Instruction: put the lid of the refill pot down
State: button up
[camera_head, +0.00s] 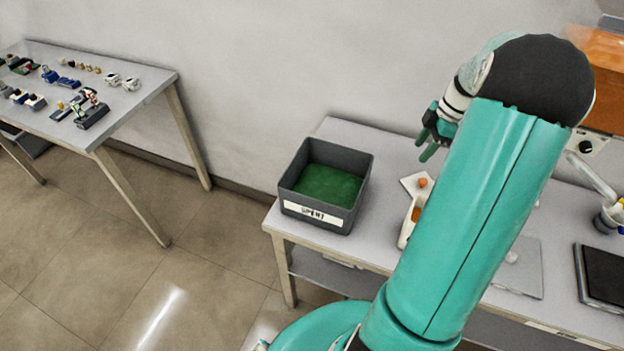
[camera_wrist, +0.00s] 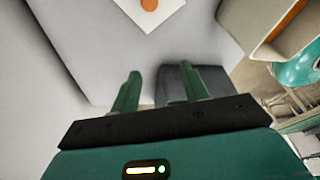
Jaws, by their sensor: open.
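A white square plate with an orange round knob, which looks like the lid (camera_head: 410,183), lies flat on the bench just behind the pot. In the wrist view the lid (camera_wrist: 167,14) is at the top edge, partly cut off, beyond my fingertips and apart from them. The pale refill pot (camera_head: 405,235) shows orange inside and is partly hidden by my arm; it also shows in the wrist view (camera_wrist: 235,18) at the upper right. My gripper (camera_head: 428,150) is above the bench near the lid. In the wrist view its two green fingers (camera_wrist: 160,88) are apart with nothing between them.
A grey bin (camera_head: 340,215) with a green floor and a white label stands on the bench, left of the pot. A dark flat tray (camera_head: 604,274) lies at the right. Another table (camera_head: 150,85) with small parts stands far left. My arm hides the bench's middle.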

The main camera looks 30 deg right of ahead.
jog(key=w+a+r+m+h, duration=0.1)
jog(key=a+r+m, duration=0.1)
jog(key=a+r, duration=0.6)
jog(key=w+a+r+m+h, duration=0.1)
jog(key=a+r+m+h, duration=0.2)
jog(key=a, duration=0.9)
jog(key=s+a+r+m+t, duration=0.2)
jog(key=s+a, duration=0.4)
jog(key=a, duration=0.3)
jog(key=s+a+r+m+t, duration=0.2)
jog(key=s+a+m, duration=0.3)
jog(key=a, duration=0.4)
jog(key=shift+s+a+r+y, duration=0.4)
jog(key=shift+r, duration=0.15)
jog(key=shift+d, duration=0.1)
